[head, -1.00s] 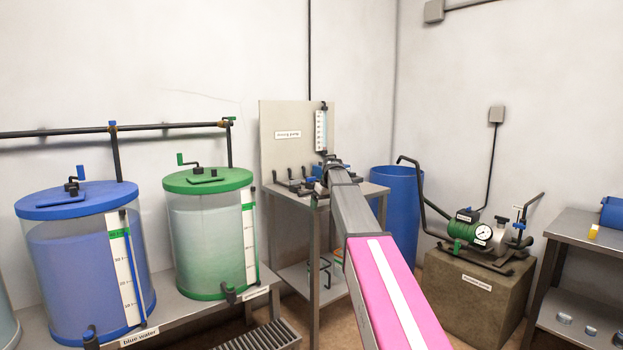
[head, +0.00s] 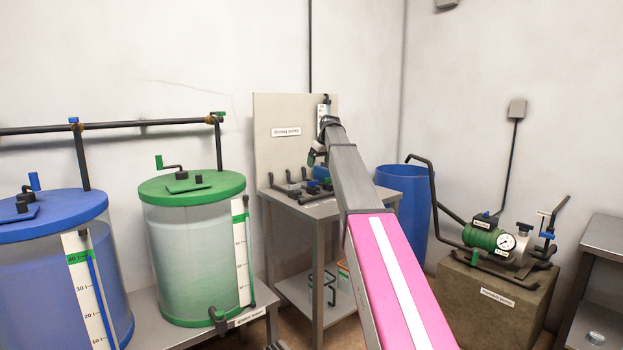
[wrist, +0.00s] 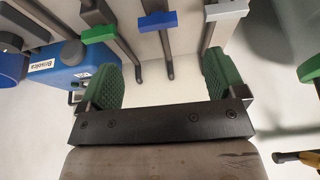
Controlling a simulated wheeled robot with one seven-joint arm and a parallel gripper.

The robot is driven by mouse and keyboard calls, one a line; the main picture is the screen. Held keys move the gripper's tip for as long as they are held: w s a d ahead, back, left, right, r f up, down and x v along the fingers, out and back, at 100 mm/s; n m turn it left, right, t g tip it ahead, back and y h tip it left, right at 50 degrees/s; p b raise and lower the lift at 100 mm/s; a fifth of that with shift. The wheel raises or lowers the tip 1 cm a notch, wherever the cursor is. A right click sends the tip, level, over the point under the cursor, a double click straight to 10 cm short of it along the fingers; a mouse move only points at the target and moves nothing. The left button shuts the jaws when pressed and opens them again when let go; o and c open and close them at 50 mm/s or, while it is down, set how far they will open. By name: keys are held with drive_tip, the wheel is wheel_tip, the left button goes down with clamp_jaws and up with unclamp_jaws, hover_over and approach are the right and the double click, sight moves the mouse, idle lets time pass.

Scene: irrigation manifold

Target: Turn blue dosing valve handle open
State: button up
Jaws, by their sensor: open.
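In the wrist view, a blue handle block (wrist: 158,20) sits on a dark lever. It lies beyond my gripper (wrist: 162,75), roughly in line with the gap between its green-padded fingers. The fingers are open and empty, apart from the blue handle. A green block (wrist: 98,34) on a similar lever is to the left, and a grey block (wrist: 226,9) to the right. In the head view, my gripper (head: 316,154) is over the steel bench (head: 330,208) by the dosing board (head: 268,145). The blue handle cannot be made out there.
A blue box (wrist: 75,62) with a white label is close to the left finger in the wrist view. In the head view, a blue barrel (head: 415,215) stands right of the bench. The green-lidded tank (head: 195,245) is to its left, and the pump (head: 485,238) farther right.

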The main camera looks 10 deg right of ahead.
sight(313, 184)
drive_tip(key=x, duration=0.7)
drive_tip(key=w+x, duration=0.1)
drive_tip(key=x, duration=0.2)
drive_tip(key=shift+w+f, duration=0.1)
drive_tip(key=shift+w, duration=0.05)
drive_tip(key=shift+c, duration=0.3)
drive_tip(key=c, duration=0.9)
